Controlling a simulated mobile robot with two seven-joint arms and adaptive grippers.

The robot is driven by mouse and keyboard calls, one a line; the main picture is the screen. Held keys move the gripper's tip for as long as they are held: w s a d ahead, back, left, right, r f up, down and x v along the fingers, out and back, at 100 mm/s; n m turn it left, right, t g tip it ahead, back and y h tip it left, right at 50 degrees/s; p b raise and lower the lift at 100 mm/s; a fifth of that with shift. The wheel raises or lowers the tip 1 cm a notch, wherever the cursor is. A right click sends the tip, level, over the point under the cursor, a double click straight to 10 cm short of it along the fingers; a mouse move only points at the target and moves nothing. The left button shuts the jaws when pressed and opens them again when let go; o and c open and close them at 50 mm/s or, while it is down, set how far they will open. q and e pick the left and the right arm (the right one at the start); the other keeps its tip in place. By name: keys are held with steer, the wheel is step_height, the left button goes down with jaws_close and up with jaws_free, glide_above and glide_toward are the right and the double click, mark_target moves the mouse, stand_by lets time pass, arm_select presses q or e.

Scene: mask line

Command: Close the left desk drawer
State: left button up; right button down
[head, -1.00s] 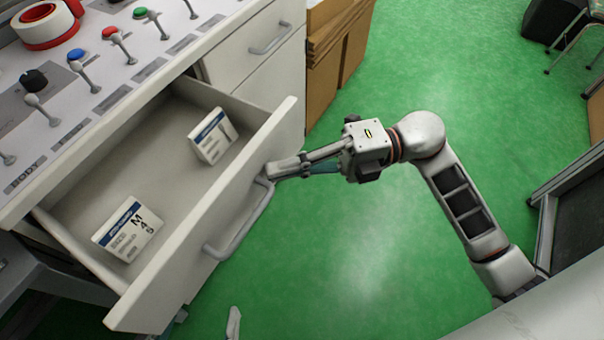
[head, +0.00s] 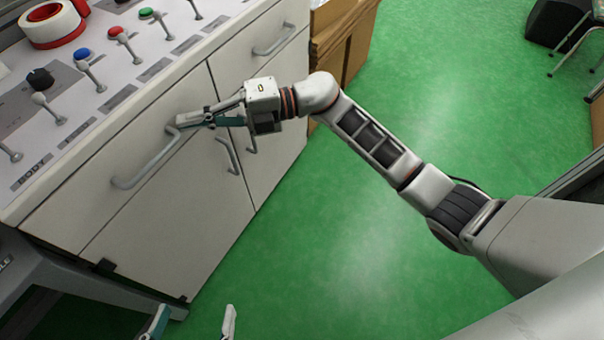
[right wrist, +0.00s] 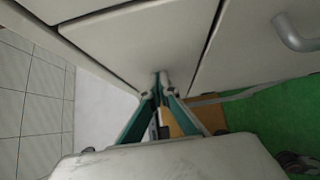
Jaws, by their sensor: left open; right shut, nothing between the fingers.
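The left desk drawer (head: 90,195) is a white front, flush with the cabinet face in the head view. Its inside and the small boxes in it are hidden. Its grey bar handle (head: 143,168) runs slantwise across the front. My right gripper (head: 178,124) is shut and empty, with its fingertips at the upper right end of the handle. In the right wrist view its fingertips (right wrist: 160,76) meet at a white panel; whether they touch it I cannot tell. My left gripper (head: 190,325) is open and empty at the bottom edge of the head view, apart from the cabinet.
The right drawer (head: 255,55) is shut, and cabinet doors (head: 205,215) lie below. The desktop (head: 130,65) carries coloured knobs, levers and tape rolls (head: 52,22). Brown cardboard (head: 345,45) stands beyond the cabinet. The green floor (head: 330,235) in front is clear.

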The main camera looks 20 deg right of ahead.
arm_select(q)
steer(key=shift+d, duration=0.35)
steer(key=shift+s, duration=0.15)
